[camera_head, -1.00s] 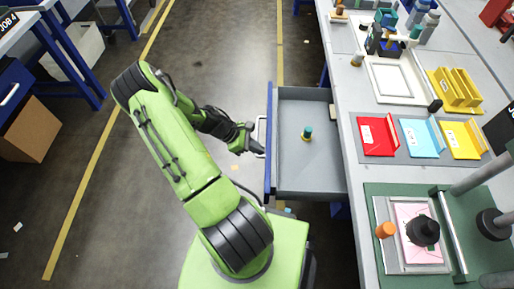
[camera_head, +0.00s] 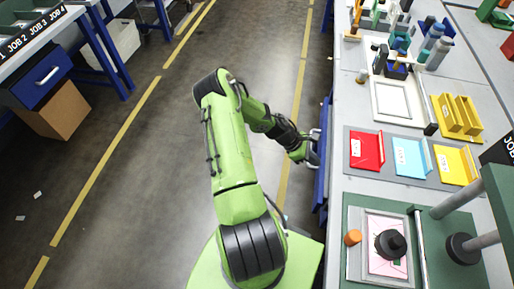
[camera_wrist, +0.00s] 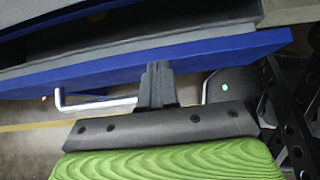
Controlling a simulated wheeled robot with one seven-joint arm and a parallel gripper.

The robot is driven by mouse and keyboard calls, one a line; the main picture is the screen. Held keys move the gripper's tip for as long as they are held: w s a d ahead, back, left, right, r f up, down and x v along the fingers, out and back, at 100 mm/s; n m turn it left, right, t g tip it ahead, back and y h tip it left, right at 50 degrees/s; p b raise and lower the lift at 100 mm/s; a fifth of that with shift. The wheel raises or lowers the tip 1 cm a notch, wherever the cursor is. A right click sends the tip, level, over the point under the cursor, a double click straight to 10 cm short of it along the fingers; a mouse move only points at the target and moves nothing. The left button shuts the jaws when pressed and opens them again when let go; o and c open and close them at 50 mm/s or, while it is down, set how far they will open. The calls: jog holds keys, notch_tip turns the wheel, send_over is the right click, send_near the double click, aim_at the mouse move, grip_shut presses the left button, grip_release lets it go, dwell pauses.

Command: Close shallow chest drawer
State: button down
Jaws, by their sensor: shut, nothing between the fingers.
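The shallow chest drawer shows its blue front (camera_head: 322,165) close against the bench's left edge in the head view; its grey inside is not visible there. In the wrist view the blue front (camera_wrist: 220,52) runs across the picture, with a metal bar handle (camera_wrist: 95,105) on it. Grey and dark strips lie behind the front; I cannot tell how wide any gap is. My gripper (camera_head: 314,150) is at the front's outer side, by the handle. In the wrist view its shut fingers (camera_wrist: 158,82) meet the blue front beside the handle, with nothing between them.
A blue cabinet and a cardboard box (camera_head: 52,108) stand at the left.

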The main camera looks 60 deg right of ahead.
jog(key=s+d, duration=0.1)
jog(key=s, duration=0.5)
jog(key=shift+p, duration=0.3)
jog(key=shift+s+d+r, duration=0.1)
jog(key=w, duration=0.3)
jog(key=w+a+p, duration=0.1)
jog(key=w, duration=0.1)
jog(key=shift+r, duration=0.4)
jog(key=p+v, duration=0.2)
jog(key=v, duration=0.7)
jog(key=shift+f, duration=0.2)
jog(key=shift+w+r, duration=0.1)
jog(key=shift+w, duration=0.1)
